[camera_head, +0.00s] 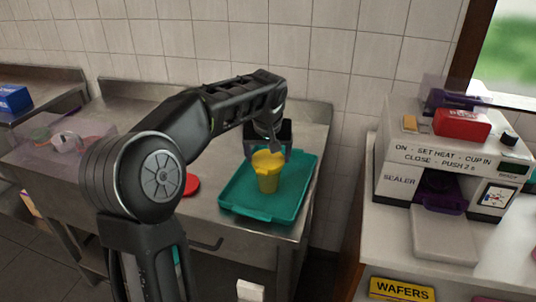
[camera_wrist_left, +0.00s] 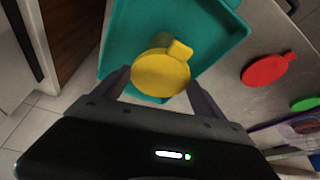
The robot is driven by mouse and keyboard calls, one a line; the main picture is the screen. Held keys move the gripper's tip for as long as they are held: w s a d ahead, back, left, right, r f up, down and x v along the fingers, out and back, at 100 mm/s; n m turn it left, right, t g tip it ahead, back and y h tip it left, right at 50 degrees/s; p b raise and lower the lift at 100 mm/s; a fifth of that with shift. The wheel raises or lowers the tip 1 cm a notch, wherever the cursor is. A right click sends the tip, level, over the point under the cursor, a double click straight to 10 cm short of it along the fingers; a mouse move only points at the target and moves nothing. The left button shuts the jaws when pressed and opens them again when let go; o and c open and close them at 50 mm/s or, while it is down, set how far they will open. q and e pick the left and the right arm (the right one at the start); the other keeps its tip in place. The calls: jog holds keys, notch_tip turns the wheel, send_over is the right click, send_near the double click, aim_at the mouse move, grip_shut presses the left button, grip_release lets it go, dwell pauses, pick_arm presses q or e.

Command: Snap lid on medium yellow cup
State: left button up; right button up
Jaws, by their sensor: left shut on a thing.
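The yellow cup (camera_head: 267,183) stands upright on the teal tray (camera_head: 236,203). I cannot tell whether the lid is fully seated. My left gripper (camera_head: 268,150) is over the cup, with its fingers on either side of the lid, shut on it. It also shows in the left wrist view (camera_wrist_left: 161,92). My right gripper is not in view.
A red lid (camera_head: 192,184) lies on the steel counter left of the tray; the left wrist view also shows a green lid (camera_wrist_left: 304,103). A sealer machine (camera_head: 450,170) stands on the white counter at right, with a red box (camera_head: 462,123) on top. A clear bin (camera_head: 62,143) is at left.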

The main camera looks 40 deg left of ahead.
pick_arm(q)
jog(key=shift+f, duration=0.25)
dwell(0.4)
jog(key=o, duration=1.2)
jog(key=shift+o, duration=0.2)
jog(key=shift+r+p, duration=2.2)
jog(key=shift+r, duration=0.85)
jog(key=shift+c, duration=0.2)
